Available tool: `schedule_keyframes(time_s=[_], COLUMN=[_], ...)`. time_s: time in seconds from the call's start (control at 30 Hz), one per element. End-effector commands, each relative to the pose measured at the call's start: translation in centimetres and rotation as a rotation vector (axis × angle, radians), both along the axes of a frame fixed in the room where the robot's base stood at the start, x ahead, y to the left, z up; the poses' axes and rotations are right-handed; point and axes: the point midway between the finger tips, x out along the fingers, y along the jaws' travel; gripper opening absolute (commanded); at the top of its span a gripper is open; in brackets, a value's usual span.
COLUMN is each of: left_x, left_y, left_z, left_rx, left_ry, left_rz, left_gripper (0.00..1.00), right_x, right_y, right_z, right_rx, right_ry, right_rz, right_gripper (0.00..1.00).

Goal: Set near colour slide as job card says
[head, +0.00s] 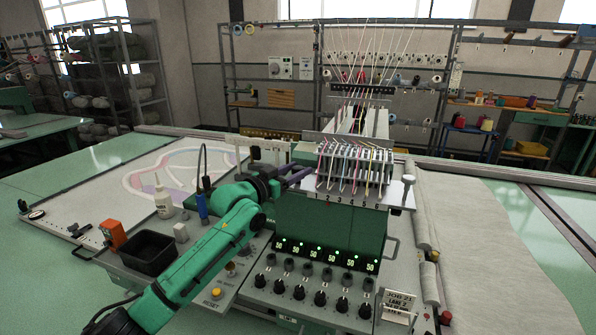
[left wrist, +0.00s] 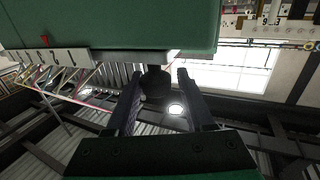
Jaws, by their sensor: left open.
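The green tufting head (head: 330,228) stands in the middle of the head view, with a numbered plate and coloured yarns on top. The job card (head: 398,300) leans at its lower right; its small print is hard to read. My left gripper (head: 298,174) reaches the head's upper left side. In the left wrist view, its two fingers (left wrist: 163,98) are open, one on each side of a dark knob (left wrist: 156,84) under the green housing. I cannot tell if they touch it, or whether the knob belongs to the near colour slide. My right gripper is not in view.
A control panel with knobs (head: 320,298) and lit displays (head: 327,256) fronts the head. A black bin (head: 150,252), orange box (head: 112,234) and white bottle (head: 163,203) stand at left. A white knob (head: 408,180) rises at right, beside grey cloth (head: 490,240).

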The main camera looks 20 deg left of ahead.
Motion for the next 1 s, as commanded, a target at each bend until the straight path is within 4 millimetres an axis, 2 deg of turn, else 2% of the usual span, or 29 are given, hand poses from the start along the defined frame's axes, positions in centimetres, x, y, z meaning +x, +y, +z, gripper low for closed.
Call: schedule_keyframes(time_s=[0.13,0.37,0.57,0.8,1.0], left_x=[0.0,-1.1,-4.6,-10.6,-12.9], left_y=[0.0,0.6,2.4,5.3,6.5], left_z=[0.1,-0.3,-0.7,-1.0,-0.4], left_rx=[0.0,-0.001,0.003,0.008,0.002], left_ry=[-0.001,0.0,-0.003,0.001,0.001], left_rz=[-0.001,0.0,0.001,0.001,0.0], left_gripper=[0.54,0.54,0.54,0.54,0.54], right_x=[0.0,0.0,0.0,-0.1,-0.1], right_y=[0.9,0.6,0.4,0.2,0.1], right_z=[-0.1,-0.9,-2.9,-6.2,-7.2], right_rx=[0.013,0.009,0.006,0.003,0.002], right_ry=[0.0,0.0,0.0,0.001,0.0], right_rz=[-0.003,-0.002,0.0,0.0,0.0], right_gripper=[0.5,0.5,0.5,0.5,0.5])
